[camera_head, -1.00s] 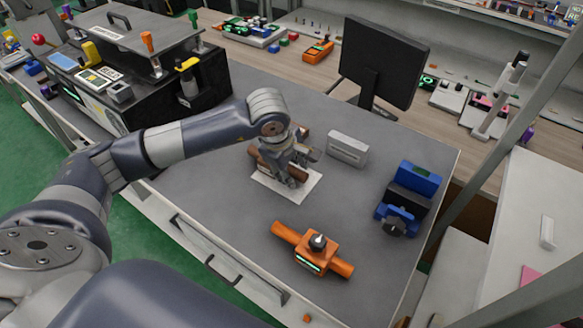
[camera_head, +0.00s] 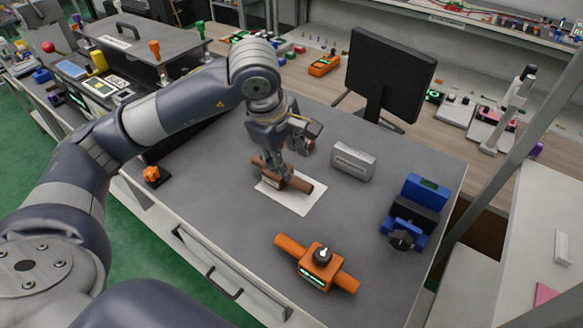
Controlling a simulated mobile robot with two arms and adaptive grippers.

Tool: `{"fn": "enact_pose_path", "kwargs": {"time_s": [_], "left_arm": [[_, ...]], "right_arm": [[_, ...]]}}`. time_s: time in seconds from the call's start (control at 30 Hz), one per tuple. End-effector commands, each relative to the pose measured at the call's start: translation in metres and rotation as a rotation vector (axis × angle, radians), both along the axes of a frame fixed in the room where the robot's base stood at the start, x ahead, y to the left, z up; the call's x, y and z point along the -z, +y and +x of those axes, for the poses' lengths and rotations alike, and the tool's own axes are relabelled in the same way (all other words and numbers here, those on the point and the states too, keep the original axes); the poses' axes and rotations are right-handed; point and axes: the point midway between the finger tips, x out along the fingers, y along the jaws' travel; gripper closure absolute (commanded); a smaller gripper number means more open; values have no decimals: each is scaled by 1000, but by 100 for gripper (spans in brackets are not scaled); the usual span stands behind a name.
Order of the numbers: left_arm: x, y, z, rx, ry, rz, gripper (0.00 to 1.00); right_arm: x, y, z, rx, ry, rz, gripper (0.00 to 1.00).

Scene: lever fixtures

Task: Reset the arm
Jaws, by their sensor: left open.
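My left gripper (camera_head: 281,174) is above the white plate on the grey table, with its fingers pointing down at a brown pipe-like fixture (camera_head: 299,183). The jaws are open, and the fingertips are at or just above the brown piece; I cannot tell whether they touch it. The gripper hides part of the brown piece, which lies on the white plate (camera_head: 297,203). An orange valve-like fixture (camera_head: 319,266) with a dark knob and green light lies nearer the front. My right gripper is out of view.
A grey box (camera_head: 353,161) stands right of the gripper. A blue clamp-like device (camera_head: 415,213) is at the table's right side. A black monitor (camera_head: 391,78) stands behind. A small orange knob (camera_head: 152,174) is at the left edge.

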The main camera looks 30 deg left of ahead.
Motion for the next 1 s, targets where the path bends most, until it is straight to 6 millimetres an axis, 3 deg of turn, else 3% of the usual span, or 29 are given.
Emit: {"fn": "enact_pose_path", "kwargs": {"time_s": [0.67,1.0], "left_arm": [[-10,0,-3,0,1,0,58],[-64,0,-3,0,1,0,58]], "right_arm": [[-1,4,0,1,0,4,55],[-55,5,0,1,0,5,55]]}}
